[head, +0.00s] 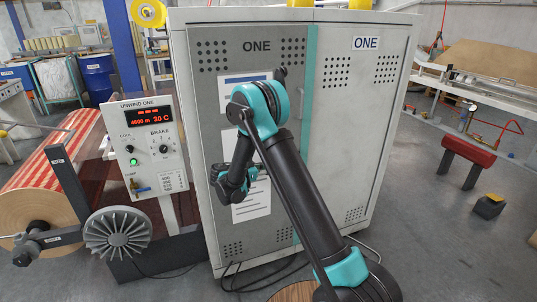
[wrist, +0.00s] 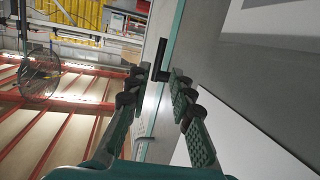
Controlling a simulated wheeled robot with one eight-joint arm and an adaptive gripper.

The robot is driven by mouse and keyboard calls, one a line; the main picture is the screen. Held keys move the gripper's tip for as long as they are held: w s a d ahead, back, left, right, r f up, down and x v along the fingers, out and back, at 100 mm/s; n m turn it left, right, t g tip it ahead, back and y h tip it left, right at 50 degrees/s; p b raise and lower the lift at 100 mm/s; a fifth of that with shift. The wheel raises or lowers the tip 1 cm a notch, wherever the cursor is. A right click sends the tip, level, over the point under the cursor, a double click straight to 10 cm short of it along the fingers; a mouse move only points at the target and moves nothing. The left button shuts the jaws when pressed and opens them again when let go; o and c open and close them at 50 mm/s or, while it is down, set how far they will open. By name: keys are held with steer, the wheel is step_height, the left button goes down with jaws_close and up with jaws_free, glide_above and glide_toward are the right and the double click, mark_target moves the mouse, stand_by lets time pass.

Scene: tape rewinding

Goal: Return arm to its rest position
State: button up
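My arm reaches up from the bottom right of the head view and bends down in front of the grey cabinet (head: 345,110) marked ONE. My gripper (head: 258,171) hangs before the cabinet's left door, partly hidden behind my own wrist. In the wrist view, my gripper's two fingers (wrist: 157,82) stand apart with nothing held between them. A black handle-like part (wrist: 161,62) on the cabinet shows just beyond the fingertips. I cannot tell whether a finger touches it. The cabinet doors look shut in the head view.
A control panel (head: 146,150) reading 30 C stands left of the cabinet, close to my gripper. A striped roll (head: 50,170) and a finned grey wheel (head: 117,233) are further left. A red bench-like block (head: 468,152) stands at right. Cables (head: 262,280) lie at the cabinet's foot.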

steer(key=s+d+r+n+g+y, duration=0.3)
steer(key=s+d+n+y, duration=0.35)
steer(key=s+d, duration=0.8)
steer(key=s+a+f+n+y, duration=0.1)
steer(key=s+n+y, duration=0.1)
steer(key=s, duration=0.9)
steer(key=s+a+f+n+y, duration=0.1)
steer(key=s+y, duration=0.4)
steer(key=s, duration=0.5)
steer(key=shift+s+a+f+n, duration=0.4)
steer(key=shift+f+n, duration=0.35)
steer(key=shift+n, duration=0.5)
